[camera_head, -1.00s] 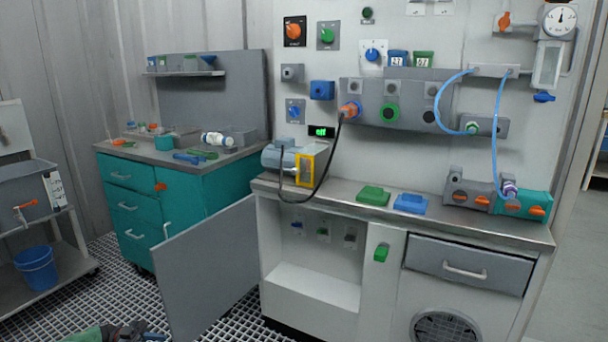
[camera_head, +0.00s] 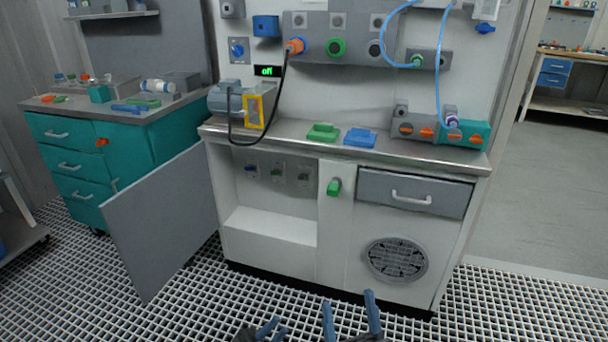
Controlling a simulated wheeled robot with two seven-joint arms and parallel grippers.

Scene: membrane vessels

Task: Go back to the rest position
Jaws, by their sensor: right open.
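My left gripper (camera_head: 272,329) shows at the bottom edge of the head view, in front of the bench. Only its blue fingertips and a dark part show, and the gap between them is unclear. My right gripper (camera_head: 350,316) is just to the right of it, with its two blue fingers spread apart and nothing between them. Both are low over the grated floor (camera_head: 190,310), clear of the bench (camera_head: 270,250). Most of both arms is out of the picture.
The cabinet door (camera_head: 165,225) stands open at the left of the bench. A grey drawer (camera_head: 415,193) is shut. Green (camera_head: 323,132) and blue (camera_head: 360,138) blocks lie on the worktop. A black cable (camera_head: 281,95) hangs near a motor (camera_head: 225,99). Open floor lies at right.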

